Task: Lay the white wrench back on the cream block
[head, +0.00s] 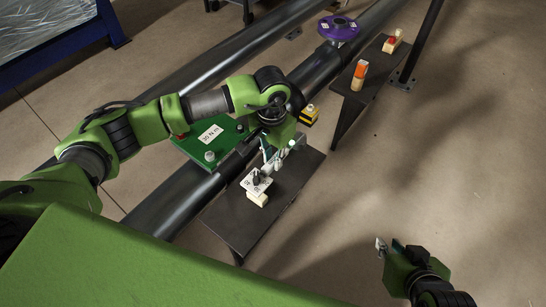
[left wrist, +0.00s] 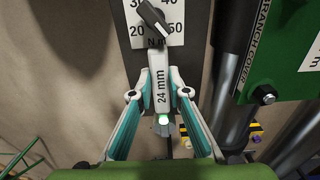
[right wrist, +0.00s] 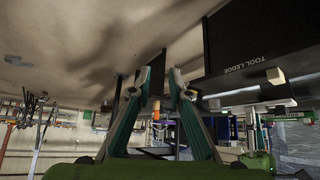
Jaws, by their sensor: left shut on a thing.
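My right gripper (head: 388,246) is empty and open, away to the right of the ledge.
A large dark pipe (head: 178,203) runs beside the ledge, with a green plate (head: 195,150) on it. A yellow and black block (head: 309,115) is close to the left gripper. A second ledge (head: 367,72) holds an orange item (head: 360,71). Floor at right is clear.

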